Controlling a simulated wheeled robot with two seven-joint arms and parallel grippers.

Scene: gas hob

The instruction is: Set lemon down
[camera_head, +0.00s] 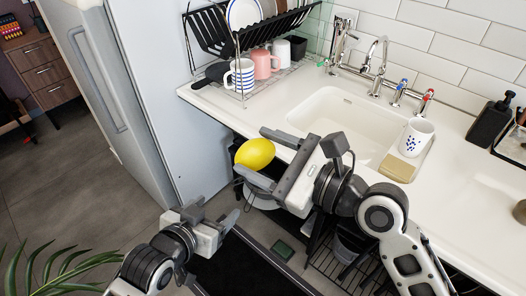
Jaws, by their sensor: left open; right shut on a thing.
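The yellow lemon (255,153) is between the fingers of my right gripper (257,154), in the air in front of the counter's front edge. My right gripper is shut on it, with the wide palm to its right. My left gripper (214,211) is below and to the left of the lemon, open and empty, over the floor. The white counter (465,232) runs from the dish rack to the lower right, with a white sink (335,112) set in it.
A dish rack (240,88) holds plates and several mugs. A sponge (397,167) and a white cup (416,136) sit at the sink's right side. A dark soap bottle (490,122) stands further right. The fridge (150,90) stands left of the counter.

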